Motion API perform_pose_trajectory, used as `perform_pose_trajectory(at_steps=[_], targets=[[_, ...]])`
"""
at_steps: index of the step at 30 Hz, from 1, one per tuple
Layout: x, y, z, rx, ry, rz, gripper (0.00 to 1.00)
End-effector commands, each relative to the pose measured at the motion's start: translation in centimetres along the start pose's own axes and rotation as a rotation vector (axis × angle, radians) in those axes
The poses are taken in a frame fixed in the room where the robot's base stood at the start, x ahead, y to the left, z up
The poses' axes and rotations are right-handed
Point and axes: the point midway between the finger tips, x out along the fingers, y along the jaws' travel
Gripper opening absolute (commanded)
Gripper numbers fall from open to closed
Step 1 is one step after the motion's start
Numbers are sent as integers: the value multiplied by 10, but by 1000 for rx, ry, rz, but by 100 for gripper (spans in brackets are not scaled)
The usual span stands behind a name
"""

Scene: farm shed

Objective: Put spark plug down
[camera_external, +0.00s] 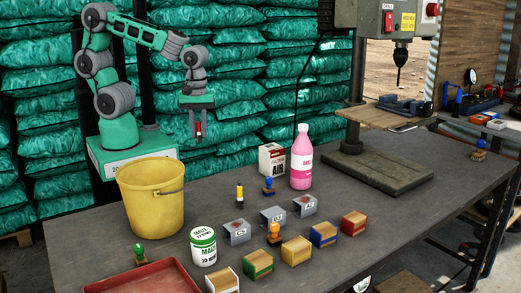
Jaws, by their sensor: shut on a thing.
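My gripper (197,134) hangs pointing down above the back left of the workbench (205,187), behind and to the right of the yellow bucket. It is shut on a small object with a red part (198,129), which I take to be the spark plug. The fingers hide much of it, and it is too small to make out in detail. It is held clear of the bench top.
The yellow bucket (150,210), a malt tin (203,247), an air filter box (271,160) and a pink bottle (302,165) stand on the bench. Several small grey (237,232) and coloured boxes (296,251) and stamps stand in front. A drill press (380,170) stands right.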

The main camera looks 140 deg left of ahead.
Motion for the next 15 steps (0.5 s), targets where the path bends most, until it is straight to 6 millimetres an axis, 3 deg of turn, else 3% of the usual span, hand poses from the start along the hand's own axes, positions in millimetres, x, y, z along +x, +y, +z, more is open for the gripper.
perform_pose_trajectory(at_steps=[4,10,15], targets=[[-15,0,0,0,-1,4,0],[-52,1,0,0,-1,4,0],[-51,5,34,114,0,-1,0]])
